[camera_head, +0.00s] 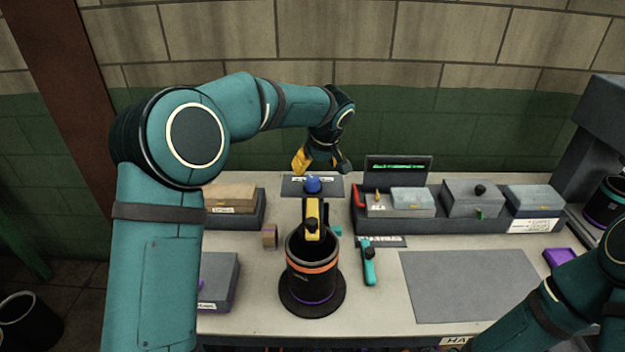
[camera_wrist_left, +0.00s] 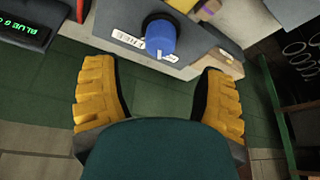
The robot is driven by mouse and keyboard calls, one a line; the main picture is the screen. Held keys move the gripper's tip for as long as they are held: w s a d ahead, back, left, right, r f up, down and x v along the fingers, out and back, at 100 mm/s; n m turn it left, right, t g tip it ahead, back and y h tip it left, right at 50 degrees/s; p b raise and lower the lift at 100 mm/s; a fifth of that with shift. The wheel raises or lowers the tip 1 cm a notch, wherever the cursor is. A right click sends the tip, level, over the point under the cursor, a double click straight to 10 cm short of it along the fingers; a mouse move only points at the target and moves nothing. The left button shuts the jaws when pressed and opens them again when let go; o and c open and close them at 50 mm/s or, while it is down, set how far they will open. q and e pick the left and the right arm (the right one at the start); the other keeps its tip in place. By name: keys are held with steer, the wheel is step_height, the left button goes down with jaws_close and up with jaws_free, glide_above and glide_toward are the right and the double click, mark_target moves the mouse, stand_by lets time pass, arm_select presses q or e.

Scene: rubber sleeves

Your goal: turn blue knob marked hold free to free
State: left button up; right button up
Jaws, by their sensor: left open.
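The blue knob (camera_head: 313,184) stands on a dark grey plate (camera_head: 292,188) at the back of the table. In the left wrist view the knob (camera_wrist_left: 161,38) shows a white mark at its lower edge, and a white label (camera_wrist_left: 126,40) seeming to read FREE lies left of it. A HOLD label cannot be made out. My left gripper (camera_head: 321,168) is open above and just behind the knob. In the wrist view its yellow fingers (camera_wrist_left: 158,72) are spread wide with nothing between them, the knob lying beyond their tips. My right gripper is out of view.
A black cylinder (camera_head: 312,280) with an orange band stands in front of the knob plate. A dark tray (camera_head: 445,228) with grey boxes and a display (camera_head: 398,168) is right of it. A teal tool (camera_head: 368,263) and grey mat (camera_head: 465,288) lie nearer. The wall is close behind.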

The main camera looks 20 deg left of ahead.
mark_target(313, 179)
arm_select(q)
steer(key=x, duration=0.6)
steer(key=shift+w+a+f, duration=0.1)
steer(key=shift+w+f, duration=0.05)
steer(key=shift+f, duration=0.25)
steer(key=c, duration=1.2)
